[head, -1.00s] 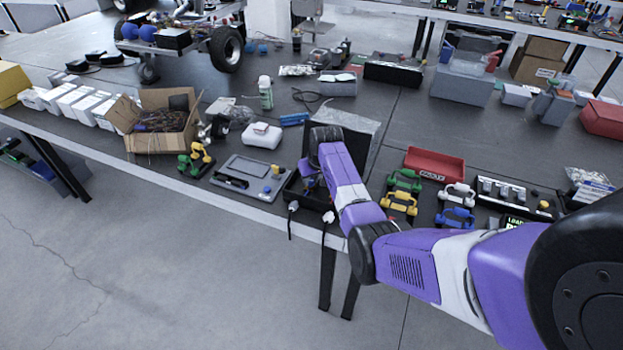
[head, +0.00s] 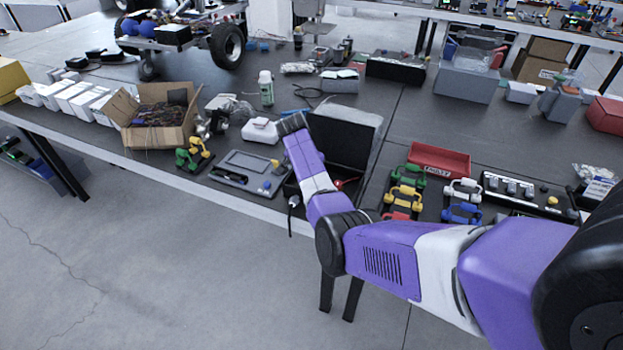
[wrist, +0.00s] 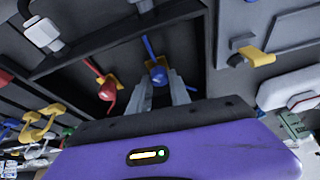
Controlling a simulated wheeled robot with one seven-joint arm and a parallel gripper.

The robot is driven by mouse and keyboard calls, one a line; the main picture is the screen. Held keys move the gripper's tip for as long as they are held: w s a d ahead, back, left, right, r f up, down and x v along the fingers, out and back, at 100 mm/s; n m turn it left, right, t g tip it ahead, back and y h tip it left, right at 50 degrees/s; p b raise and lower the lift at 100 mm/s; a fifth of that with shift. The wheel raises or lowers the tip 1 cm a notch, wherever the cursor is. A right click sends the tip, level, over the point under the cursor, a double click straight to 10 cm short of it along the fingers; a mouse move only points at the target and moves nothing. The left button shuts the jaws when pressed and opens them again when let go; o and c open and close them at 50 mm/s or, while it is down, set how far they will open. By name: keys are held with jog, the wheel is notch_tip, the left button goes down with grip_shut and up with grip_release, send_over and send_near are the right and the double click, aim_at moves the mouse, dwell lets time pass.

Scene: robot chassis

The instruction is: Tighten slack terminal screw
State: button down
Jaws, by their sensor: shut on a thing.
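In the wrist view my gripper (wrist: 161,80) has its two grey fingers on either side of a blue terminal screw (wrist: 158,73) and is shut on it. The blue screw sits by a small brass plate, with a blue wire leading up from it. A red terminal screw (wrist: 107,90) with a red wire and its own brass plate stands just to the left, apart from the fingers. Both are inside a dark open box, whose raised black lid (head: 342,147) shows in the head view. There my arm hides the gripper and most of the box interior.
A grey tray with a yellow knob (head: 248,170) lies left of the box. Coloured handled pieces, including a yellow one (head: 403,195), and a red bin (head: 438,160) stand to the right. A white device (head: 260,131) is behind my wrist. The bench's front edge is close.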

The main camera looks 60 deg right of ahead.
jog(key=m+b, duration=0.2)
jog(key=m+g+b, duration=0.1)
jog(key=m+b, duration=0.1)
jog(key=b, duration=0.1)
jog(key=m+g+b, duration=0.1)
jog(key=m+b, duration=0.1)
jog(key=shift+w+f+y, duration=0.25)
jog(key=shift+f+y, duration=0.05)
jog(key=shift+y, duration=0.1)
jog(key=m+b, duration=0.1)
jog(key=b, duration=0.1)
jog(key=shift+r+m+g+b, duration=0.2)
jog(key=shift+m+g+b, duration=0.15)
jog(key=shift+m+g, duration=0.05)
jog(key=shift+r+m+y, duration=0.1)
jog(key=shift+m+y, duration=0.2)
jog(key=c, duration=1.2)
grip_release()
jog(key=shift+r, duration=0.1)
jog(key=v, duration=0.7)
jog(key=shift+w+r+b, duration=0.15)
jog(key=shift+r+b, duration=0.1)
jog(key=shift+b, duration=0.15)
